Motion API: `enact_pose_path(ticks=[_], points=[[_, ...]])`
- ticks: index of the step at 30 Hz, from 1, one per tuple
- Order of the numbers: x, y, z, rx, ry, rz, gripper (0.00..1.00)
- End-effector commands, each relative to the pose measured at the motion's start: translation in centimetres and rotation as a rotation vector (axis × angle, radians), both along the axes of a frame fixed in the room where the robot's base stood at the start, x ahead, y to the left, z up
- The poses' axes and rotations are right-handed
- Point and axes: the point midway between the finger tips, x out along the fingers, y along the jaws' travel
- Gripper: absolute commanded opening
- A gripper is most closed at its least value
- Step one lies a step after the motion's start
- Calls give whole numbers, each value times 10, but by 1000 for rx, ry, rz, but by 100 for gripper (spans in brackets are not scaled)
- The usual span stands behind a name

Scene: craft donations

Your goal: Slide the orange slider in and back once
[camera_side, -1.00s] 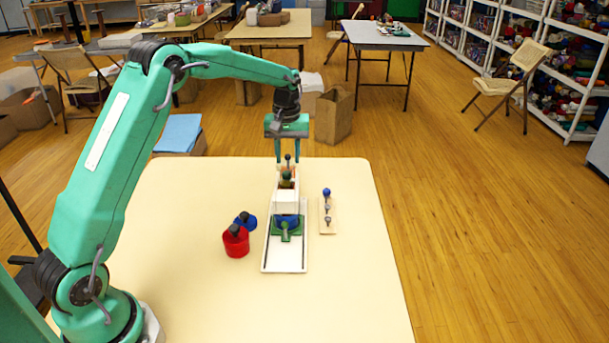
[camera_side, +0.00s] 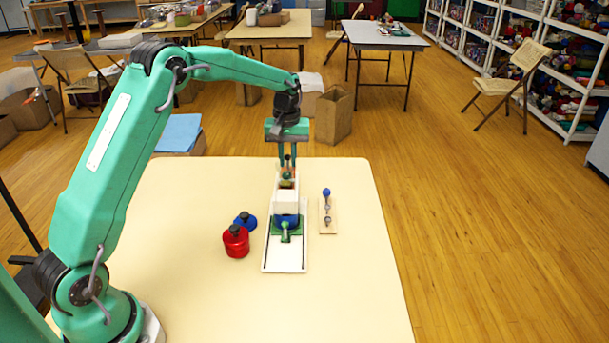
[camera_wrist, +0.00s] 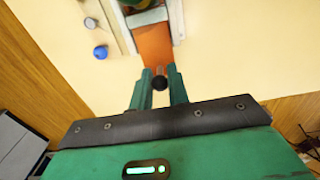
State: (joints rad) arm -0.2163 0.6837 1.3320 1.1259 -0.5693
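The orange slider (camera_wrist: 155,45) is a flat strip sticking out of the far end of a white housing (camera_side: 286,203), toward my gripper in the wrist view. A black round knob (camera_wrist: 160,83) stands at its outer end. My gripper (camera_wrist: 160,75) has one finger on each side of the knob, close against it, and looks shut on it. In the side view my gripper (camera_side: 287,170) reaches down at the housing's far end, where the fingers hide most of the slider. The housing stands on a long white base (camera_side: 286,262) with a green and blue fitting (camera_side: 287,226) in front.
A red knobbed piece (camera_side: 236,242) and a blue knobbed piece (camera_side: 245,220) stand left of the base. A small wooden board (camera_side: 327,229) with a blue ball (camera_side: 326,192) and grey knobs lies right of it. The rest of the cream table (camera_side: 350,290) is clear.

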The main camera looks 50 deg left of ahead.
Motion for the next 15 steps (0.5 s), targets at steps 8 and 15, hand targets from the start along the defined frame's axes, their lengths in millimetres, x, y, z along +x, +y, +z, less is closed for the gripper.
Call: enact_pose_path(ticks=[8,15], points=[[-3,-4,1,0,0,0,0],[-9,-9,1,0,0,0,0]])
